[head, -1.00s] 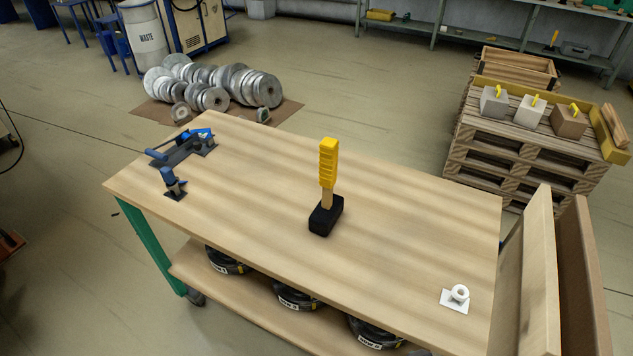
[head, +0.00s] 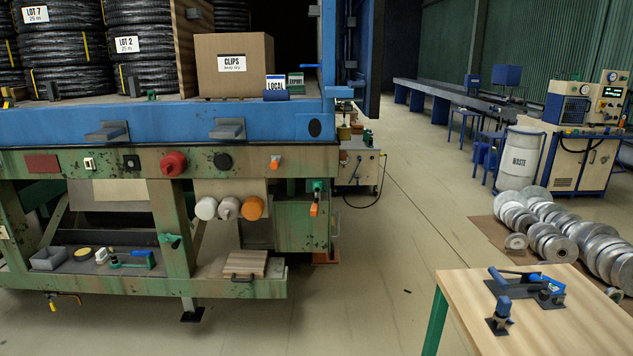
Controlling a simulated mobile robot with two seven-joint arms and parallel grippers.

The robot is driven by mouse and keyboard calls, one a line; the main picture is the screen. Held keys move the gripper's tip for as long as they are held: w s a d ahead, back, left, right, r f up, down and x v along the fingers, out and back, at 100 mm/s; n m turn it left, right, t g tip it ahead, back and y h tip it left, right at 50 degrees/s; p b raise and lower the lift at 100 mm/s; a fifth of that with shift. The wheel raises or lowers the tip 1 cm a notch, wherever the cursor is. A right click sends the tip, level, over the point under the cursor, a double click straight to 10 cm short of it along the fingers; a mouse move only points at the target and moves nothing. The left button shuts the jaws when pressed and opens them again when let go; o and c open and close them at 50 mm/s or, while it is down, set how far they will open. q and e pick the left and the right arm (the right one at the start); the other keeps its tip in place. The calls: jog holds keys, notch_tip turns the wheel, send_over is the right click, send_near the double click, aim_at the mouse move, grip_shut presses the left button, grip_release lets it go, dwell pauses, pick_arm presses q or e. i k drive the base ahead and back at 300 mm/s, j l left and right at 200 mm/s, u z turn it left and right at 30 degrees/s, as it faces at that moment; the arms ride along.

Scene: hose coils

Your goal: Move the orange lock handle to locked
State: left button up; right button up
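A small orange handle (head: 314,209) hangs down below a teal fitting (head: 319,187) at the right end of the green and blue bench. A second small orange part (head: 276,162) sits on the bench's front rail, left of and above it. I cannot tell for sure which is the lock handle, and no locked marking is readable. Neither of my grippers is in view.
The bench (head: 90,165) carries hose coils (head: 55,60) and a clips carton (head: 234,64). A wooden table (head: 470,292) with blue clamps stands at lower right. Metal discs (head: 555,225) lie behind it.

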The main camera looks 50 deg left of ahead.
aim_at(316, 196)
jog(key=k+j+u, duration=0.1)
jog(key=j+u, duration=0.7)
jog(key=j, duration=0.25)
jog(key=j+u, duration=0.4)
jog(key=j, duration=0.15)
jog(key=i+j, duration=0.2)
jog(key=i, duration=0.2)
jog(key=i+j+u, duration=0.15)
jog(key=i, duration=0.25)
jog(key=i+j, duration=0.15)
jog(key=i, duration=0.25)
jog(key=u, duration=0.05)
